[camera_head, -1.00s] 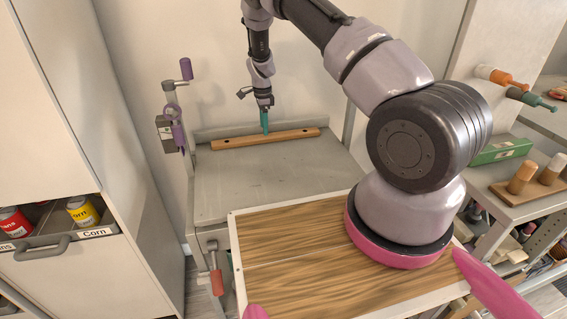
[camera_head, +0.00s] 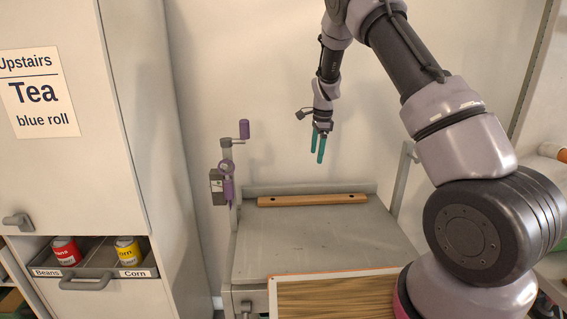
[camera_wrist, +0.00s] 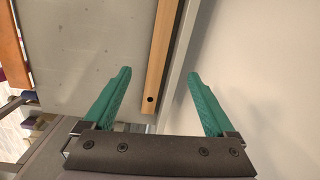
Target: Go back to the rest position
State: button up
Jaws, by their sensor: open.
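My gripper (camera_head: 318,146) hangs with its teal fingers pointing down, above the back of the grey worktop and in front of the pale wall. It is open and empty. In the wrist view its two fingers (camera_wrist: 160,85) stand apart with nothing between them. A wooden bar (camera_head: 312,200) with a dark hole near each end lies along the back of the grey worktop (camera_head: 310,238), below my gripper and apart from it. The bar also shows in the wrist view (camera_wrist: 160,65), beyond the fingers.
A purple-handled device (camera_head: 226,175) stands at the worktop's left edge. A cabinet (camera_head: 90,180) with a "Tea" sign is at left; its open drawer (camera_head: 85,283) holds a red can (camera_head: 65,250) and a yellow can (camera_head: 129,251). The worktop's middle is clear.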

jog(key=s+d+r+n+t+y, duration=0.1)
jog(key=s+d+r+n+t, duration=0.15)
jog(key=s+r, duration=0.85)
jog(key=s+d+r+n+t+y, duration=0.15)
jog(key=s+r+n, duration=0.35)
jog(key=r, duration=0.9)
jog(key=s+d+r+n+t, duration=0.1)
jog(key=s+r+n, duration=0.1)
jog(key=s, duration=0.9)
jog(key=s+d+r+n+t+h, duration=0.1)
jog(key=s+r+n, duration=0.1)
jog(key=s, duration=0.9)
jog(key=shift+s+d+r+n+t, duration=0.15)
jog(key=shift+d+r+n+t, duration=0.2)
jog(key=shift+n, duration=0.3)
jog(key=shift+a, duration=0.1)
